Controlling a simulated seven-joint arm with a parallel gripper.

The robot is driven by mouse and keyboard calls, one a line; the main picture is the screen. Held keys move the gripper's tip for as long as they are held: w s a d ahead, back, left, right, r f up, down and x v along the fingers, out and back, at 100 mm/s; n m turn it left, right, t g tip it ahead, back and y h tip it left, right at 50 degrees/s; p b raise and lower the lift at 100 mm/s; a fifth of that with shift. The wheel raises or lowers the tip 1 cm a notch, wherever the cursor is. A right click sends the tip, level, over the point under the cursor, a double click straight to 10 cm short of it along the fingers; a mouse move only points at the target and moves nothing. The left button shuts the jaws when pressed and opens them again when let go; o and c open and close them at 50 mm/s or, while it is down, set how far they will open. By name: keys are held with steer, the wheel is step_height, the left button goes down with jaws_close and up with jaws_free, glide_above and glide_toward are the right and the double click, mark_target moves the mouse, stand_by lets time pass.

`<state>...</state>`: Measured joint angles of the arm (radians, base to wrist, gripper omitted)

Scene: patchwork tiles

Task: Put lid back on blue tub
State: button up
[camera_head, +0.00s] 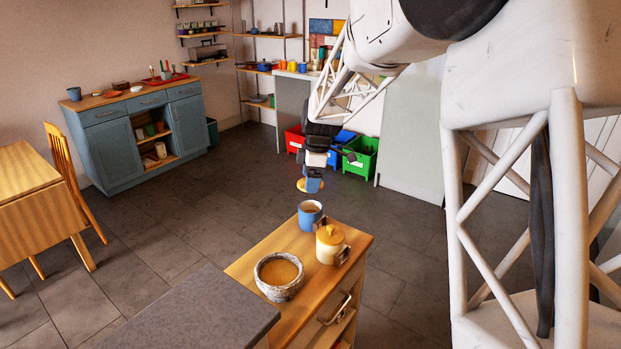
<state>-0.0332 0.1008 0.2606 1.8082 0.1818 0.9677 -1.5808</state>
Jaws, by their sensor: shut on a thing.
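The blue tub (302,220) stands upright and open near the back of the wooden-topped cabinet. My gripper (314,179) points down, above and apart from the tub. It is shut on the lid (301,186), a small tan-yellow disc. The fingers cover part of the lid, so its knob and exact tilt cannot be made out.
A grey speckled bowl (279,290) sits in front. A dark grey counter (195,315) adjoins the cabinet at left. Red, blue and green bins (361,158) stand behind.

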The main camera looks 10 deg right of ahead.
steer(key=shift+f, duration=0.1)
step_height(320, 180, down, 6)
stand_by(1.0)
steer(key=shift+f, duration=0.25)
stand_by(2.3)
steer(key=o, duration=0.8)
steer(key=shift+r, duration=0.15)
steer(key=shift+r, duration=3.3)
